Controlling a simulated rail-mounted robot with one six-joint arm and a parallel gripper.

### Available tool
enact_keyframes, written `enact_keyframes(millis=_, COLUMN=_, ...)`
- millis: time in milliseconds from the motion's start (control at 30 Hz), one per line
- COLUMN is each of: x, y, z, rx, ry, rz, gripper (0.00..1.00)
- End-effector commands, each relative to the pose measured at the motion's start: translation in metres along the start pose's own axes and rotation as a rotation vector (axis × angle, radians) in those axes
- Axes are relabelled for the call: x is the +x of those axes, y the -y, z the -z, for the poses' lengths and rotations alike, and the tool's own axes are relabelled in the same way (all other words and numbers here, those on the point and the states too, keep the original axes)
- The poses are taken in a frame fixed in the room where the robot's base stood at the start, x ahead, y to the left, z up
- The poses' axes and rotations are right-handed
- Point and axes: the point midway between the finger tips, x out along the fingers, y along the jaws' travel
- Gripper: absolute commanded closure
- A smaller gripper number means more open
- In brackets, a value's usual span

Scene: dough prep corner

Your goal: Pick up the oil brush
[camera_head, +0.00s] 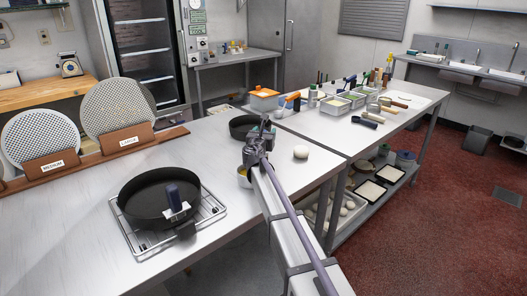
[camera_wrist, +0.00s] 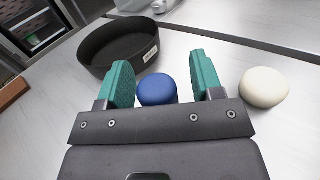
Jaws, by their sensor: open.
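My gripper (camera_head: 258,140) is over the near table. In the wrist view its two green fingers (camera_wrist: 160,70) are apart, with nothing held. A rounded blue thing (camera_wrist: 157,90) shows between and below the fingers; it may be the end of the oil brush's handle, but the rest is hidden by the gripper body. I cannot tell whether the fingers touch it. In the head view a small bowl with something yellow (camera_head: 243,174) stands beside my arm, partly covered by it. No brush bristles show clearly.
A black pan (camera_wrist: 118,45) stands behind the gripper. A pale dough ball (camera_wrist: 264,88) lies to its right. Round perforated discs stand at left. The table between is mostly clear.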

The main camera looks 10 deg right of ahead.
Motion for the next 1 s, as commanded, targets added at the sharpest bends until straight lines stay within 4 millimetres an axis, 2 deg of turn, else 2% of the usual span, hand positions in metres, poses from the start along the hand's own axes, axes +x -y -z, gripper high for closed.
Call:
enact_keyframes(millis=100, x=-0.001, y=0.0, z=0.0, rx=0.0, ry=0.0, rz=0.0, gripper=0.42)
enact_keyframes(millis=633, x=-0.001, y=0.0, z=0.0, rx=0.0, ry=0.0, rz=0.0, gripper=0.92)
enact_keyframes(millis=867, x=-0.001, y=0.0, z=-0.001, rx=0.0, ry=0.0, rz=0.0, gripper=0.94)
enact_keyframes(millis=1000, x=-0.001, y=0.0, z=-0.016, rx=0.0, ry=0.0, rz=0.0, gripper=0.94)
